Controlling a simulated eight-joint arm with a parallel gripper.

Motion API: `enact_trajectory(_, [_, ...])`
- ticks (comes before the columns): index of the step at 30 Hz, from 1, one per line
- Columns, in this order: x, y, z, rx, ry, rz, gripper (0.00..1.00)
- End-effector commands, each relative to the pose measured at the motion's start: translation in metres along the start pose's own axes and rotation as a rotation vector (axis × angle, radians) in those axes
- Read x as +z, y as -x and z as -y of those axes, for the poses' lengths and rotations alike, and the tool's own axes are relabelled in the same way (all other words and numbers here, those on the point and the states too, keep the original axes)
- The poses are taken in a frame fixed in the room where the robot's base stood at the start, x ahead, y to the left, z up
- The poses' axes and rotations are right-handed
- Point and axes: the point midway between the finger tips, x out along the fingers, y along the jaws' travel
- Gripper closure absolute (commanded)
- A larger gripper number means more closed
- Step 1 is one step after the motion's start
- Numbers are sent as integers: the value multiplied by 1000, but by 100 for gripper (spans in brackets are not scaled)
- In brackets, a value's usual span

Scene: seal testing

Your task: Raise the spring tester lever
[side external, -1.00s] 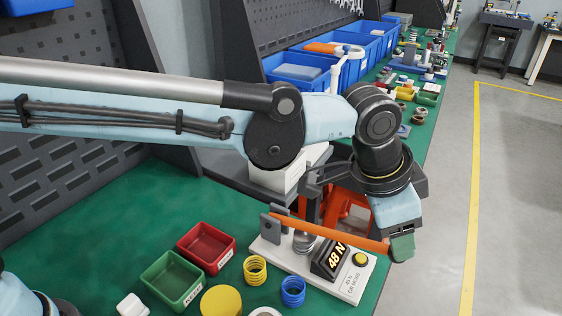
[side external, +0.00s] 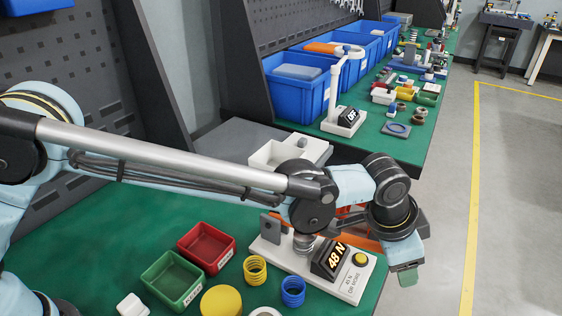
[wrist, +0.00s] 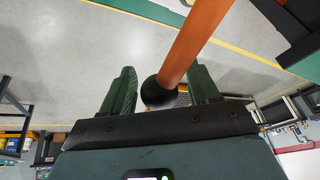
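The spring tester (side external: 345,287) is a white base at the bench's front edge with a dark display reading 48 N and a yellow button. Its orange lever (side external: 368,244) is partly hidden behind my arm. In the wrist view the lever (wrist: 196,40) ends in a black ball knob (wrist: 157,92). My gripper (wrist: 163,88) is open, its two dark green fingers either side of the knob with visible gaps. In the side view the gripper (side external: 407,276) hangs low, just past the bench edge. A metal cylinder (side external: 303,243) stands under the lever.
Red (side external: 207,246) and green (side external: 172,278) trays sit to the left. A grey box with a white bin (side external: 285,153) stands behind. Open floor lies to the right.

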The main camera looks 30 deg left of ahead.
Motion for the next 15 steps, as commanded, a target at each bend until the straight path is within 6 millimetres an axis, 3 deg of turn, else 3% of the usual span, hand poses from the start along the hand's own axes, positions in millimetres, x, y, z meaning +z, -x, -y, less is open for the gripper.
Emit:
enact_trajectory(1, [0,0,0,0,0,0,47])
enact_trajectory(11, [0,0,-1,1,0,0,98])
enact_trajectory(15, [0,0,-1,2,0,1,100])
